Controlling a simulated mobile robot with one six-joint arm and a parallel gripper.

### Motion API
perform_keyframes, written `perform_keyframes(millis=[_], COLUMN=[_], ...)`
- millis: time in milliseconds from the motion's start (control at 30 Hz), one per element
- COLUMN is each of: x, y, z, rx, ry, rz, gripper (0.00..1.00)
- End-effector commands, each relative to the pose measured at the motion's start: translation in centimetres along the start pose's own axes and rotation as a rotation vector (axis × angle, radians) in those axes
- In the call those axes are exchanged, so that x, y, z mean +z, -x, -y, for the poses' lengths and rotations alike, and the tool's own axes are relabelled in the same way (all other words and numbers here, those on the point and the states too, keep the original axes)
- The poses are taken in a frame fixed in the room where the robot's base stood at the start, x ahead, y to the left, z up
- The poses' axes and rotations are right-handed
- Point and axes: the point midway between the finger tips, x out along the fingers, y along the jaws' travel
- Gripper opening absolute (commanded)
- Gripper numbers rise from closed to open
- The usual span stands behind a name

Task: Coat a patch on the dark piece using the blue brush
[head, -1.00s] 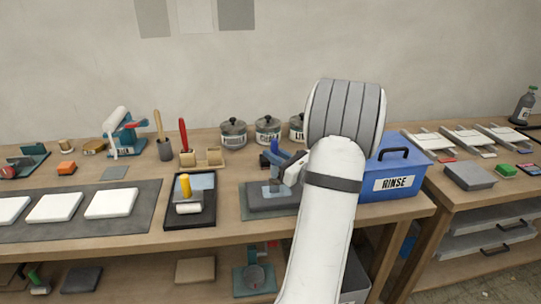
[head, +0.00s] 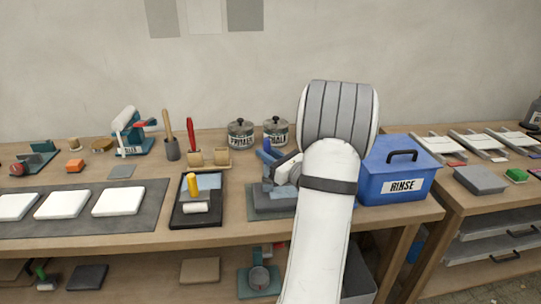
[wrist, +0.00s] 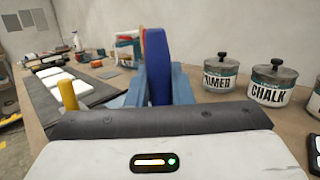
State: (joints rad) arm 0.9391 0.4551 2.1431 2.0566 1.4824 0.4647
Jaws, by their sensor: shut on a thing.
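My gripper (head: 272,172) is shut on the blue brush (head: 267,144), whose dark blue handle stands upright between the light blue fingers in the wrist view (wrist: 157,65). The dark piece (head: 262,203) is a dark grey slab lying on a grey-green mat (head: 251,214) at the bench's front edge. My gripper is right over the slab. A paler blue-grey area shows at the slab's top beneath the gripper; I cannot tell whether it is brush head or coating. The bristles are not clear in either view, and my arm hides the slab's right side.
A black tray (head: 176,216) with a yellow-handled roller stands left of the slab. The blue RINSE bin (head: 420,187) is close on the right. Lidded pots, PRIMER (head: 240,135) and CHALK (head: 276,131), stand behind. White tiles (head: 118,201) lie on a grey mat further left.

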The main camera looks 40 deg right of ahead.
Motion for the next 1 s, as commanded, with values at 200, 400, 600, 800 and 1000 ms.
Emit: perform_keyframes(millis=[200,400,600,800,1000], x=[0.0,0.1,0.2,0.2,0.4], y=[0.0,1.1,2.2,2.4,2.3], z=[0.6,1.9,3.2,3.3,3.3], rx=[-0.001,-0.003,-0.003,0.0,0.0], ry=[-0.001,0.001,0.0,-0.001,-0.001], rz=[0.0,0.0,-0.001,-0.002,-0.002], gripper=[0.0,0.0,0.0,0.0,0.0])
